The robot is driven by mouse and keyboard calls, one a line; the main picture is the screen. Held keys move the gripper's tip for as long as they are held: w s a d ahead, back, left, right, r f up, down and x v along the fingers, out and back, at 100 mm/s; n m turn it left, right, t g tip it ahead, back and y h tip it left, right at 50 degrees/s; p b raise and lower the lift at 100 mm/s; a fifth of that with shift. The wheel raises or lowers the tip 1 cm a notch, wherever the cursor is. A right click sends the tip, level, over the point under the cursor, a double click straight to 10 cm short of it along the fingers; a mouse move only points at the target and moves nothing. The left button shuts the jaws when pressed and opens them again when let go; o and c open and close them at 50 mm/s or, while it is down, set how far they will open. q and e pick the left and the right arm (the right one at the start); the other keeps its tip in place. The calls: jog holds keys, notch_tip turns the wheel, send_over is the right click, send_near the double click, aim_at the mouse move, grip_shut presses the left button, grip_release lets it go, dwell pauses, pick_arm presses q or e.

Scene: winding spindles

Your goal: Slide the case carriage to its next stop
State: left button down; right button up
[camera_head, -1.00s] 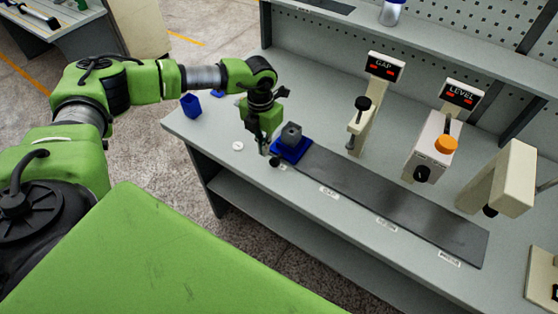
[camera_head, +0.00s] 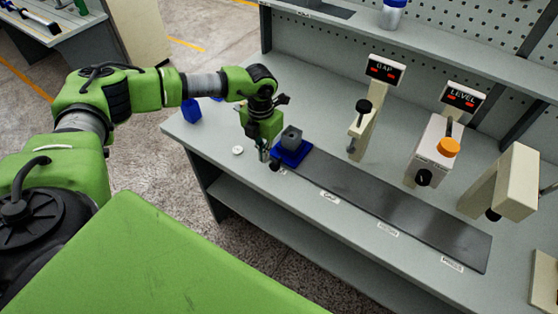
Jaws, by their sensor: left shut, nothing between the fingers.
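The case carriage is a blue sled (camera_head: 289,155) at the left end of a dark rail (camera_head: 385,202) on the bench. A grey block-like case (camera_head: 292,137) sits on it. A small dark knob (camera_head: 275,165) shows at its front left corner. My left gripper (camera_head: 264,154) is shut and empty, pointing down just left of the sled and close to the knob. I cannot tell whether it touches either. My right gripper is not in view.
Small labels, one reading GAP (camera_head: 329,197), line the rail's front edge. The GAP post (camera_head: 363,125), LEVEL station (camera_head: 430,150) and a beige angled post (camera_head: 503,182) stand behind the rail. A blue bin (camera_head: 191,110) is at the bench's left end.

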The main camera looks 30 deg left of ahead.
aim_at(265, 167)
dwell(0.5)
pick_arm(q)
jog(key=shift+f+b, duration=1.35)
jog(key=shift+f, duration=0.4)
jog(key=shift+d, duration=0.1)
